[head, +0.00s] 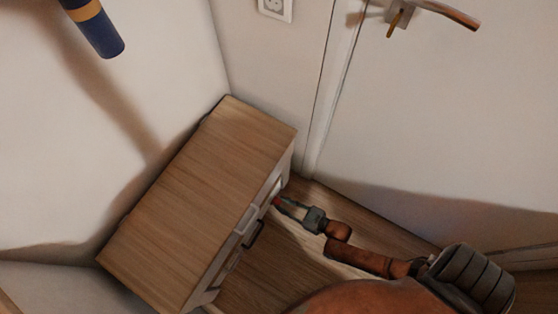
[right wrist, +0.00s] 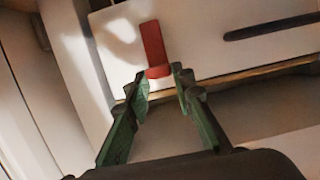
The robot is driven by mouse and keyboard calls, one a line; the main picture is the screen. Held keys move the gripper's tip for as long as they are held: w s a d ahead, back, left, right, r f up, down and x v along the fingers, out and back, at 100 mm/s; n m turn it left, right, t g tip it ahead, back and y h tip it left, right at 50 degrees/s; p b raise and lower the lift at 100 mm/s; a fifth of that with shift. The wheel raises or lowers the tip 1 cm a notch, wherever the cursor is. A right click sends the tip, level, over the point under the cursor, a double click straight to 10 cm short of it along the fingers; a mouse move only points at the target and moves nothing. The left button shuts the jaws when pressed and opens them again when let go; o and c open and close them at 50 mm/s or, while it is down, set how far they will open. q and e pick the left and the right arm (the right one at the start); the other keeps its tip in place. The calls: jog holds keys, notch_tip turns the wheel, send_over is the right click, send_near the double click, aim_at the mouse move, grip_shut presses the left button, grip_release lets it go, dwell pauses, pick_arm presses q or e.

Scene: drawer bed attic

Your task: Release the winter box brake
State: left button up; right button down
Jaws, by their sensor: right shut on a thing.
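A low box with a wooden top (head: 200,190) and a white front stands against the wall in the head view; I take it for the winter box. A red lever (right wrist: 153,47) is on its white front face (right wrist: 195,40) in the right wrist view. In the head view only a small red bit (head: 277,200) of it shows. My right gripper (head: 283,202) is at that front face. In the right wrist view its green fingertips (right wrist: 160,80) are on both sides of the lever's lower end, shut on it. My left gripper is not in view.
A dark handle (head: 254,235) is on the box front, and it also shows in the right wrist view (right wrist: 270,27). A white door (head: 440,120) with a metal handle (head: 445,12) stands at right. A blue cylinder (head: 96,30) with an orange band shows at upper left. Wooden floor (head: 265,275) lies before the box.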

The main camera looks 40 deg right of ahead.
jog(key=f+t, duration=0.1)
jog(key=s+t, duration=0.1)
jog(key=f+t+y, duration=0.1)
jog(key=shift+s+d+f+b, duration=0.3)
jog(key=shift+f+b, duration=0.05)
jog(key=shift+s+d+t, duration=0.1)
jog(key=shift+s+t, duration=0.05)
jog(key=shift+t, duration=0.25)
jog(key=c, duration=1.6)
grip_release()
jog(key=shift+r, duration=0.1)
jog(key=shift+s, duration=0.1)
jog(key=v, duration=1.2)
jog(key=shift+d, duration=0.1)
jog(key=shift+c, duration=0.7)
